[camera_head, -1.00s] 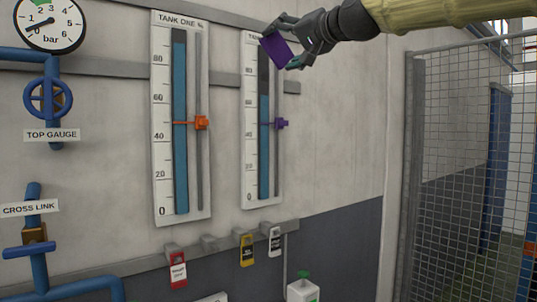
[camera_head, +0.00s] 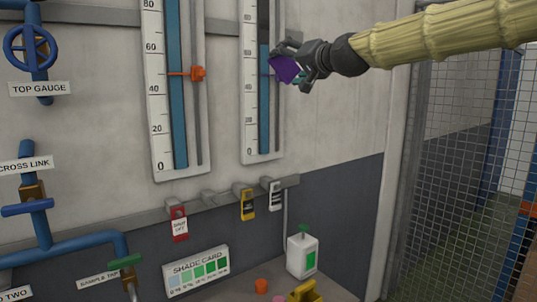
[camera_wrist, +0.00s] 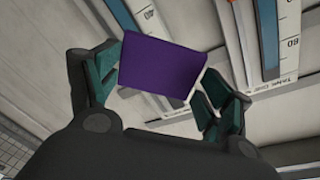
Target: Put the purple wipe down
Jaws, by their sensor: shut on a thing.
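The purple wipe (camera_head: 284,68) is a flat, dark purple square. My gripper (camera_head: 297,70) is shut on it and holds it in the air in front of the right-hand tank gauge (camera_head: 249,120). In the wrist view the wipe (camera_wrist: 161,66) spans the space between the two green-padded fingers of my gripper (camera_wrist: 160,82). The wipe covers the purple pointer area of the right-hand gauge in the head view.
Below stand a shade card (camera_head: 196,270), a white dispenser (camera_head: 303,256), a small orange cup (camera_head: 262,286) and a yellow object (camera_head: 305,292). A mesh fence (camera_head: 450,150) is at right.

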